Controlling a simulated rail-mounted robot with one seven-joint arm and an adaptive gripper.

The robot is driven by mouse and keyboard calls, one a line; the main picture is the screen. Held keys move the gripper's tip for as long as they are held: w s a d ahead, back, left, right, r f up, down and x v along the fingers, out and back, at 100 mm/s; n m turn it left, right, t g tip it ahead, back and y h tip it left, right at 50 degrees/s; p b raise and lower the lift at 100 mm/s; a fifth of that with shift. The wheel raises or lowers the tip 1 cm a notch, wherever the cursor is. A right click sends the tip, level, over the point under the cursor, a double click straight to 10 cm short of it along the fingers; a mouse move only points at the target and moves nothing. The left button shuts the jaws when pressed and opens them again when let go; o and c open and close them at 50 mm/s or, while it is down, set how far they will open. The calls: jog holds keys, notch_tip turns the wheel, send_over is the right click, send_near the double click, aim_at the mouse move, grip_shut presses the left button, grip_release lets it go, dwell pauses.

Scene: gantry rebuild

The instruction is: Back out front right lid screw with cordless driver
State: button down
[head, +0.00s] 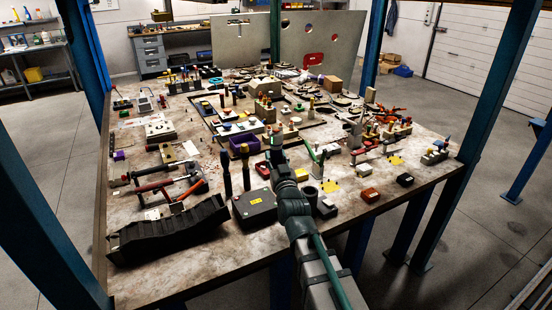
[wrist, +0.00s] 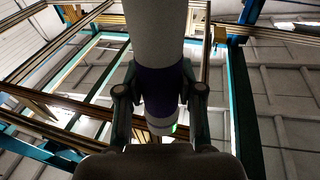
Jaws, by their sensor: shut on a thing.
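My gripper (wrist: 160,98) is shut on a thick cylindrical body, seemingly the cordless driver (wrist: 158,35). It is pale grey with a dark purple band between the fingers and a pale end with a small green light. Its far part runs out of the top of the wrist view, and its tip is hidden. In the head view my arm reaches over the front table edge, and the gripper is small and hard to make out. A flat dark box (head: 255,207) with a yellow label lies left of my arm. I cannot make out its lid screws or tell whether it is the task's lid.
The table (head: 140,272) is crowded. A long black ribbed piece (head: 170,232) lies at the front left. Two dark upright cylinders (head: 226,174) stand behind the box. A red block (head: 370,195) lies right of my arm. Blue posts (head: 478,120) frame the table.

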aim_at(277, 154)
jog(key=shift+f+b, duration=0.95)
jog(key=shift+f, duration=0.2)
jog(key=shift+f+b, duration=1.15)
jog(key=shift+f, duration=0.1)
dwell(1.3)
jog(key=shift+r, duration=0.25)
dwell(0.6)
jog(key=shift+r+p, duration=1.6)
jog(key=shift+r, duration=0.2)
jog(key=shift+r+p, duration=1.8)
jog(key=shift+r, duration=0.1)
jog(key=shift+a, duration=0.1)
